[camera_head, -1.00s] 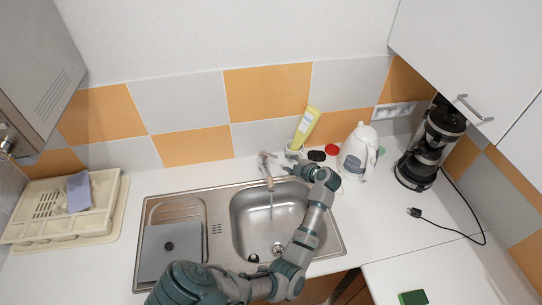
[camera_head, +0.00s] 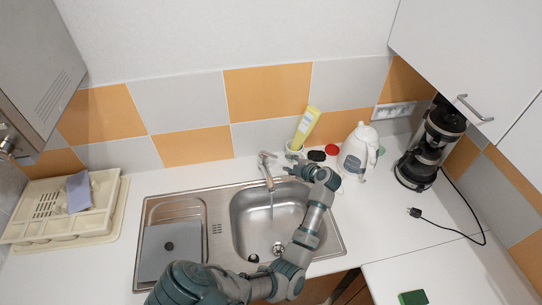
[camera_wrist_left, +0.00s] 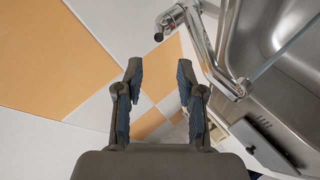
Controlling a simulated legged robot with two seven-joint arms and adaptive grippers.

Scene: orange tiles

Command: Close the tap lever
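The metal tap (camera_head: 265,168) stands at the back edge of the sink, with its lever (camera_head: 268,154) at the top. A thin stream of water (camera_head: 271,198) seems to fall from the spout. In the left wrist view the tap (camera_wrist_left: 203,45) is at the upper right; the spout end (camera_wrist_left: 240,88) points down and right, with a pale line leaving it. My left gripper (camera_head: 291,170) is just right of the tap in the head view. In the wrist view my left gripper (camera_wrist_left: 159,82) has its fingers apart with nothing between them, and the tap is beside them. My right gripper is not seen.
The steel sink (camera_head: 220,190) lies below my left arm. A cream dish rack (camera_head: 62,209) is at the left. A green sponge (camera_head: 412,298) lies at front right.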

